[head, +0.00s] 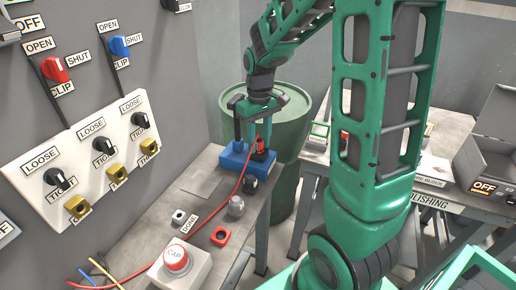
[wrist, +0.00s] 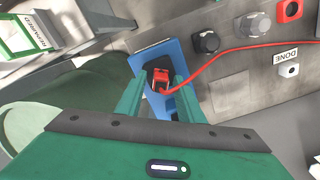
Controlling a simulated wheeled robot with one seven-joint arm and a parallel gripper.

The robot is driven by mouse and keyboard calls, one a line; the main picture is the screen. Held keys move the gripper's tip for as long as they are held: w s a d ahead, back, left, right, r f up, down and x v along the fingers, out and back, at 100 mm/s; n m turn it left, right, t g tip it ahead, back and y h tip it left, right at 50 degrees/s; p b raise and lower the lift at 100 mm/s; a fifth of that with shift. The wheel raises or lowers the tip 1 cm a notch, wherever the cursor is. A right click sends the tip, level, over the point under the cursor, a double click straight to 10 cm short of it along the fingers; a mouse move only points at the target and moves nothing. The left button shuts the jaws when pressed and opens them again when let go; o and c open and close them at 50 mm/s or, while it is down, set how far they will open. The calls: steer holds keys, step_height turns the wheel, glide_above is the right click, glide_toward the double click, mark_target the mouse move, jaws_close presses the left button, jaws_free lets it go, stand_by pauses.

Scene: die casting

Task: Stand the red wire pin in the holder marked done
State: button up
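The red wire pin (head: 260,146) sits in a dark socket on a blue block (head: 232,160) at the far end of the bench. In the wrist view the red pin (wrist: 161,78) lies between and just beyond the fingertips, with its red wire leading right. My gripper (head: 254,143) is over the blue block, pointing down. In the wrist view its green fingers (wrist: 158,98) are spread apart on either side of the pin, with gaps visible. A small white holder (head: 179,216) with a dark hole is beside the DONE label (head: 189,222); it also shows in the wrist view (wrist: 289,70).
Dark and grey knobs (head: 236,206) and a red holed block (head: 221,236) stand along the bench. A switch panel (head: 85,160) is at left. A green drum (head: 280,120) stands behind the bench.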

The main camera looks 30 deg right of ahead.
jaws_close()
steer(key=shift+r, duration=0.7)
stand_by(0.6)
steer(key=shift+r, duration=1.45)
